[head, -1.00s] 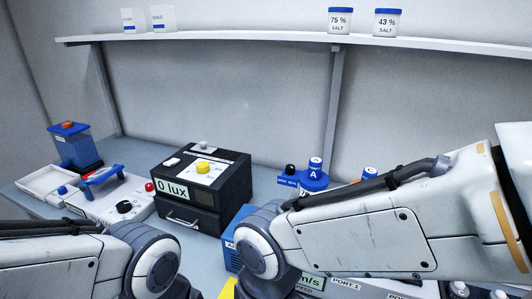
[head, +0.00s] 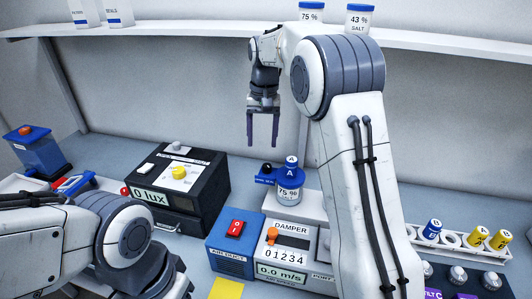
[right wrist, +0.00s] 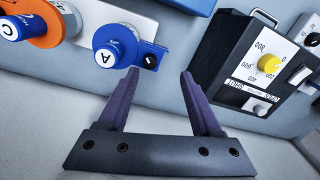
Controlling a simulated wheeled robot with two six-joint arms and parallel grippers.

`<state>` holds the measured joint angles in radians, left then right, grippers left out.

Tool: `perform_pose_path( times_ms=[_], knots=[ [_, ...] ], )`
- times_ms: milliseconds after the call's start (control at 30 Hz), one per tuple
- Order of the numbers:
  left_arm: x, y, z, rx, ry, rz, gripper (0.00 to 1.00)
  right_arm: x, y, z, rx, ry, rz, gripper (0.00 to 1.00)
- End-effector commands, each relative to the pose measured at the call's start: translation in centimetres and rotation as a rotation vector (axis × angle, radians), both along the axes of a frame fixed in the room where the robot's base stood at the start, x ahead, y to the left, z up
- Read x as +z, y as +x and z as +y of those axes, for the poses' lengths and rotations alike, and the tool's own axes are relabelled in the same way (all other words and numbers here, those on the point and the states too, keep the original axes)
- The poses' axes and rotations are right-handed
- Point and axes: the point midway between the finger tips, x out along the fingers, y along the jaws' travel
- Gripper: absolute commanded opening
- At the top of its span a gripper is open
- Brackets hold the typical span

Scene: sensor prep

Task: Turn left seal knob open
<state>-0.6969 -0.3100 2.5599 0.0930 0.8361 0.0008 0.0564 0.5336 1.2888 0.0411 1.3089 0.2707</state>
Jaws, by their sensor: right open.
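The blue left seal (head: 290,178), with a cap marked A, sits on a jar labelled 75 %. A small black knob (head: 266,169) stands on the blue arm at its left side. In the right wrist view the seal (right wrist: 112,48) and its black knob (right wrist: 150,61) show beyond the fingertips. My right gripper (head: 263,144) is open and empty, pointing down, above the knob and apart from it; it also shows in the right wrist view (right wrist: 158,72). Which way the knob is turned is too small to tell. My left gripper is out of view; only its arm shows.
An orange seal (right wrist: 38,22) with a blue cap marked C is beside the left seal. A black 0 lux box (head: 180,195) stands left, a damper unit (head: 290,250) in front. A shelf (head: 200,30) runs along the wall above.

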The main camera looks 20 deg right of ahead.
Motion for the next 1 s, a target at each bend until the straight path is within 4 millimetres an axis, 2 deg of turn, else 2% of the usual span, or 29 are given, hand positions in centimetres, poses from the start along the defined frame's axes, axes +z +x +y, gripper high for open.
perform_pose_path(
  times_ms=[33, 100, 200, 700, 833, 1000],
  knots=[
    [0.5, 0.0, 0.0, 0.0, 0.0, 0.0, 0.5, 0.3, 0.7, -1.3, -0.03, -0.001, 0.001, 0.66],
    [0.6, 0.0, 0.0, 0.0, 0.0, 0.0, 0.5, 0.2, 1.1, -2.1, -0.053, -0.003, 0.002, 0.66],
    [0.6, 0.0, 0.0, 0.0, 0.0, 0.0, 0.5, -0.4, 1.3, -2.6, -0.065, -0.003, 0.005, 0.66],
    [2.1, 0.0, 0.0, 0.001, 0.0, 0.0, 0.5, -8.6, 1.4, -2.1, -0.062, -0.002, 0.004, 0.66],
    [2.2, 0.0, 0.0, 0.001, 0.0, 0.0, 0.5, -9.8, 1.4, -2.1, -0.061, -0.002, 0.002, 0.66],
    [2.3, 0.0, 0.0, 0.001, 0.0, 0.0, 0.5, -10.2, 1.4, -2.1, -0.061, -0.002, 0.0, 0.66]
  ],
)
